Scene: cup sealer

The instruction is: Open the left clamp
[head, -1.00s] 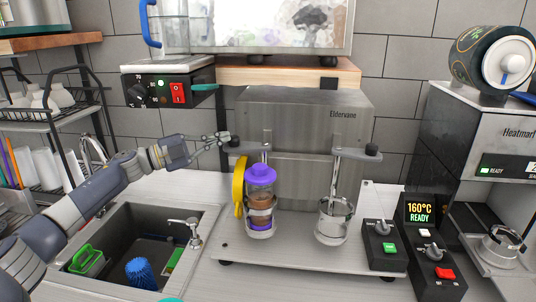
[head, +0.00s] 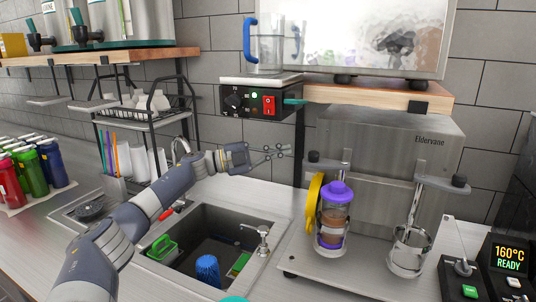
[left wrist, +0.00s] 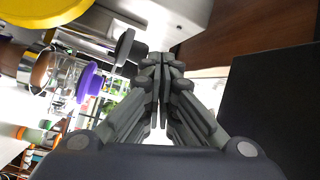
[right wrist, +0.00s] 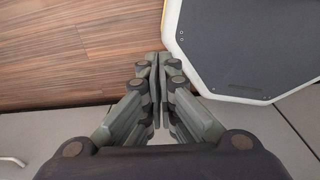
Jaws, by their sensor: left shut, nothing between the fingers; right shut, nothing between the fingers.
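The left clamp (head: 346,163) is a metal post on the Eldervane cup sealer, with a crossbar ending in a black knob (head: 313,156) on its left. Under it stands a clear cup (head: 333,222) with a purple top and brown contents, in a ring holder. My left gripper (head: 288,150) is shut and empty, just left of the knob and apparently apart from it. In the left wrist view the dark knob (left wrist: 124,47) and purple top (left wrist: 88,82) lie left of the shut fingers (left wrist: 158,72). My right gripper (right wrist: 155,72) is shut and empty, seen only in its wrist view.
A yellow disc-like part (head: 314,200) stands beside the cup. The right clamp (head: 420,176) stands over a clear holder (head: 409,250). A sink (head: 210,225) lies below my left arm. A scale with a jug (head: 265,52) sits on the shelf above.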

